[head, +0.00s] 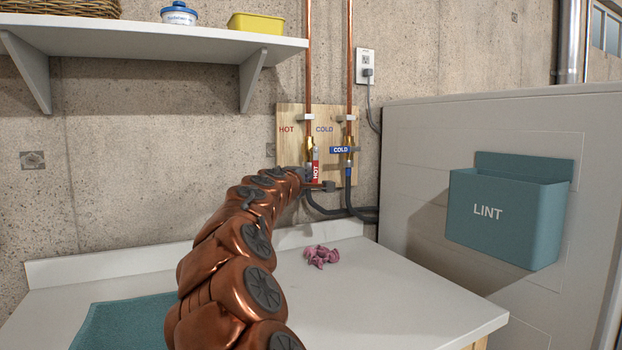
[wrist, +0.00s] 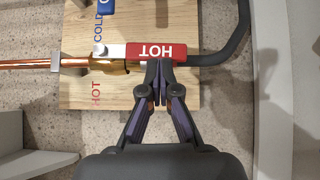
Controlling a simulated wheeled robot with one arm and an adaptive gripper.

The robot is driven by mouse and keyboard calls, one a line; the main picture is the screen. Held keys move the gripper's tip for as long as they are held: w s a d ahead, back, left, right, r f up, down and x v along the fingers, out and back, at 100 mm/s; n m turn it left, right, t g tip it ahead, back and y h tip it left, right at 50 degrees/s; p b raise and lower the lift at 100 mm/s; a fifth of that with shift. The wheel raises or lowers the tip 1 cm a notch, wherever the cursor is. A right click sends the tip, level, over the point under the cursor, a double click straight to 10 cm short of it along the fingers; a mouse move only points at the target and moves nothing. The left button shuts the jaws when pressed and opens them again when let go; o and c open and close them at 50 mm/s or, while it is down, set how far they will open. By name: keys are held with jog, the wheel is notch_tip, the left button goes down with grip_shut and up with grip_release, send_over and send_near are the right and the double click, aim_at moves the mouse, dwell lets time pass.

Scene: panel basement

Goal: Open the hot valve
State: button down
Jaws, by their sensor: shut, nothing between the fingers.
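The hot valve's red lever (head: 316,168), lettered HOT, hangs straight down in line with its copper pipe in the head view. In the wrist view the red lever (wrist: 155,51) lies along the pipe, with a pale metal part at its valve end. My gripper (wrist: 160,68) is shut and empty, its fingertips right at the lever's long side near the middle. The tips overlap the lever's edge in the picture; I cannot tell whether they touch it. In the head view my arm hides part of the valve's lower left.
The cold valve's blue lever (head: 341,150) sits crosswise on the right-hand pipe. Both valves are on a wooden board (head: 290,150). Dark hoses (head: 355,213) run below. A pink cloth (head: 320,256) lies on the white counter (head: 400,300). A teal LINT bin (head: 508,213) is at right.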

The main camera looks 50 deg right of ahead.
jog(key=w+a+v, duration=0.1)
jog(key=w+v, duration=0.1)
jog(key=v, duration=1)
jog(key=shift+w+a+r+p, duration=0.2)
jog(key=shift+a+r+p, duration=0.1)
jog(key=shift+a+p, duration=0.1)
